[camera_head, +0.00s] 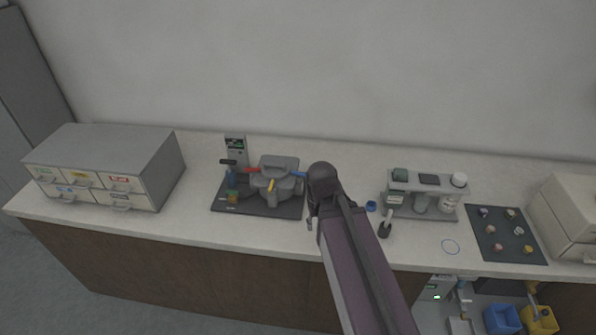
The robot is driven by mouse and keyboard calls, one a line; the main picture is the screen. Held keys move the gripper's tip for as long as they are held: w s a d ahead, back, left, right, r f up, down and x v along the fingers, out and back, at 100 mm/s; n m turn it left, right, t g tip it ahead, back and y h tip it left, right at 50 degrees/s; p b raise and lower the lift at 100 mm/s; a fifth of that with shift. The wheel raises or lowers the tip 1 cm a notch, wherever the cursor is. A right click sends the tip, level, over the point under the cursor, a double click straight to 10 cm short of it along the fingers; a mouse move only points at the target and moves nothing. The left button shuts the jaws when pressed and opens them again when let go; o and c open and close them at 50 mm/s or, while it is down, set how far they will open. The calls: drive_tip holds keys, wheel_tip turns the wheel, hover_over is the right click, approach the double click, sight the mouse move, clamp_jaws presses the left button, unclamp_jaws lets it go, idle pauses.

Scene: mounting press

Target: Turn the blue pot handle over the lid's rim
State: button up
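The mounting press (270,188) stands on a dark base plate left of my arm. It has a grey rounded pot with a lid (278,162) on top. The blue pot handle (298,174) sticks out at the right of the pot, and its right end reaches the dark end of my arm. A red handle (252,170) points left and a yellow handle (270,184) points to the front. My gripper's fingers cannot be made out; the dark wrist hides them. I cannot tell whether they touch the blue handle.
A drawer cabinet (107,165) stands at the left. Right of my arm are a rack with bottles (424,190), a small blue ring or cap (371,206), a dark tool (385,229) and a dark mat (506,236) with several small samples. A beige box (572,216) is at the far right.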

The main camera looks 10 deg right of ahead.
wheel_tip(320, 180, up, 8)
drive_tip(key=n+p, duration=0.8)
drive_tip(key=n, duration=0.8)
hover_over(299, 173)
drive_tip(key=shift+w, duration=0.15)
drive_tip(key=shift+f, duration=0.1)
wheel_tip(299, 173, down, 14)
drive_tip(key=b, duration=1.3)
drive_tip(key=shift+r+b, duration=0.25)
drive_tip(key=shift+b, duration=0.05)
